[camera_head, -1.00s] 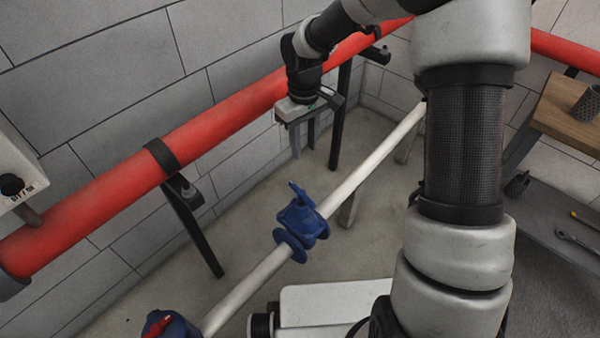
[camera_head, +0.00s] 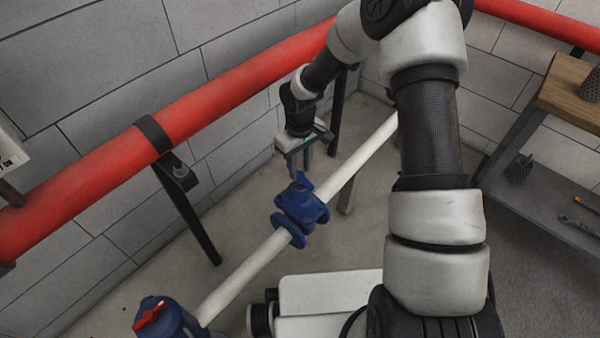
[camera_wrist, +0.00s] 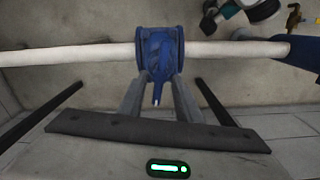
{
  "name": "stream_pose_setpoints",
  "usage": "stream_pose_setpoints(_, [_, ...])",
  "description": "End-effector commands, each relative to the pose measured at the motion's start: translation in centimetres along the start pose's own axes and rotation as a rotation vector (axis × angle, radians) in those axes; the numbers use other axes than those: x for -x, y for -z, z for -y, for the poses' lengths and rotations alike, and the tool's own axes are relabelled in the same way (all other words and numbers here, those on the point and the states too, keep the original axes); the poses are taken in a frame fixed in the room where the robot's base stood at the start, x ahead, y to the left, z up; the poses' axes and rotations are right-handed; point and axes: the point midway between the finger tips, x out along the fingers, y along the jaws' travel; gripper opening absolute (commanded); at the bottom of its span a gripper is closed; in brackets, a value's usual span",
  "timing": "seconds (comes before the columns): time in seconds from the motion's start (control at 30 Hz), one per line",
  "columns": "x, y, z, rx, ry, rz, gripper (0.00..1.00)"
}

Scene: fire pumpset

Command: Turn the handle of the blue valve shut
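The blue valve (camera_head: 300,212) sits on a white pipe in the head view, its blue handle (camera_head: 301,184) on top. In the wrist view the valve (camera_wrist: 160,42) is at upper middle, and its narrow handle (camera_wrist: 157,78) points down the picture. My gripper (camera_head: 299,171) is just above the handle in the head view, its fingers pointing down. In the wrist view my gripper (camera_wrist: 158,90) is open, with one grey finger on each side of the handle in the picture. I see no contact; the exact height gap is hard to tell.
A second blue valve (camera_head: 168,322) with a red handle (camera_head: 150,314) is lower left on the white pipe (camera_head: 245,272). A thick red pipe (camera_head: 225,102) on black brackets (camera_head: 188,200) runs along the wall behind my gripper. A wooden-topped bench (camera_head: 568,92) stands at right.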

Motion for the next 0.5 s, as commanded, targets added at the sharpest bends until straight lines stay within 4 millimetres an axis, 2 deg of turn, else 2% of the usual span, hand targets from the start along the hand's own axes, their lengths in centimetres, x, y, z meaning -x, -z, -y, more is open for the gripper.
stream_pose_setpoints(0.03, [-0.76,-0.03,0.03,0.0,0.001,0.002,0.31])
stream_pose_setpoints(0.17, [-1.54,0.01,0.03,0.0,0.0,0.0,0.31])
stream_pose_setpoints(0.47, [-1.73,0.01,0.03,0.0,0.0,0.0,0.31])
stream_pose_setpoints(0.5, [-1.72,0.01,0.03,0.0,0.0,0.0,0.28])
